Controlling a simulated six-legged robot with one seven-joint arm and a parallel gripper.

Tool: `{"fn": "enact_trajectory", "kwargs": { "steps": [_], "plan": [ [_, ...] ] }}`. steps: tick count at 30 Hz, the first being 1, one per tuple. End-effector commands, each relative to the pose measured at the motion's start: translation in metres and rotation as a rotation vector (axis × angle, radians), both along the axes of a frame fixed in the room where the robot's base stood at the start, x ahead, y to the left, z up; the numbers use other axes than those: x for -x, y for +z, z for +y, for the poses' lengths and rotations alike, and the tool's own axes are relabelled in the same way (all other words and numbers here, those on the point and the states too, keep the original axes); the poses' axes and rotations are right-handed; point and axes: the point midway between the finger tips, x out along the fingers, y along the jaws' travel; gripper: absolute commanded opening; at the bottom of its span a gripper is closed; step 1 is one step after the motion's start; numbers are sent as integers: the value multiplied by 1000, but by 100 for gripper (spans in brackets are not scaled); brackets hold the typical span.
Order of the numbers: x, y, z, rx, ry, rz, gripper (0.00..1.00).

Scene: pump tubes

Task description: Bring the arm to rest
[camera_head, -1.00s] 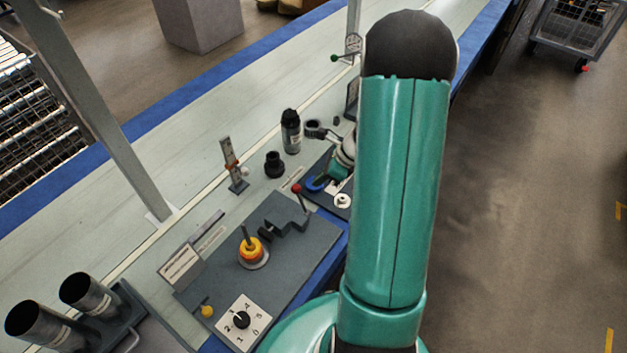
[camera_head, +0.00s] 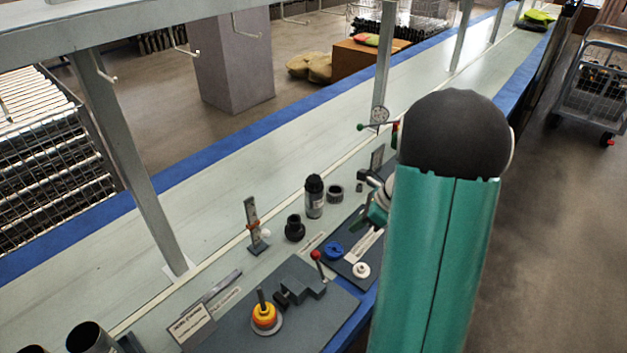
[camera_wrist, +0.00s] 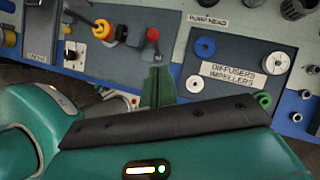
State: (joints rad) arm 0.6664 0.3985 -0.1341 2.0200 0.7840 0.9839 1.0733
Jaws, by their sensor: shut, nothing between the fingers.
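My arm (camera_head: 437,260) rises at the right of the head view and hides part of the bench there. My gripper (camera_wrist: 157,88) shows in the wrist view as two teal fingers close together, with nothing between them. In the head view a small teal and white part of the arm's end shows left of the upper arm, above the dark board (camera_head: 345,268). The fingers appear apart from the blue ring (camera_wrist: 204,47) and the white ring (camera_wrist: 276,62) in the wrist view.
Bench posts (camera_head: 125,160) stand at the left. Clear floor lies to the right, with a cart (camera_head: 595,85) beyond.

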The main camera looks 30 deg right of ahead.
Motion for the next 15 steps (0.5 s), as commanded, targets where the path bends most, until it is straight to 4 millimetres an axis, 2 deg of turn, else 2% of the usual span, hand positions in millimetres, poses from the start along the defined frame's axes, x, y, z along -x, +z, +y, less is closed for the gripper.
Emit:
{"fn": "enact_trajectory", "kwargs": {
  "steps": [5,8,11,15],
  "plan": [
    [0,1,1,2,4,-1,0],
    [-1,9,10,27,55,-19,0],
    [-2,30,31,91,180,-60,0],
    [3,68,75,228,451,-148,0]
  ]
}}
